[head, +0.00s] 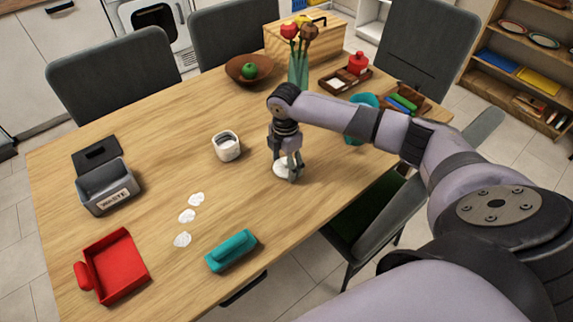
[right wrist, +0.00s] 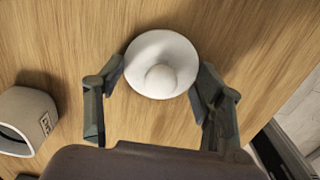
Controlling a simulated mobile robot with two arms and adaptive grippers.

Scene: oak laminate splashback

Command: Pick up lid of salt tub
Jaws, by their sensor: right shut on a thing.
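The white round lid (head: 279,171) with a knob is under my right arm near the middle of the table. In the right wrist view the lid (right wrist: 144,60) sits between the two fingers. My right gripper (head: 288,175) points down and is shut on the lid, its fingers hiding part of it in the head view. I cannot tell whether the lid touches the table. The open white salt tub (head: 227,147) stands upright to the left of the gripper; its side and rim show at the left of the right wrist view (right wrist: 22,112). My left gripper is out of view.
Several white patches (head: 187,215) lie on the table between a grey waste bin (head: 107,189), a red dustpan (head: 118,264) and a teal brush (head: 231,250). A fruit bowl (head: 246,72) and a vase (head: 298,72) stand behind. Chairs surround the table.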

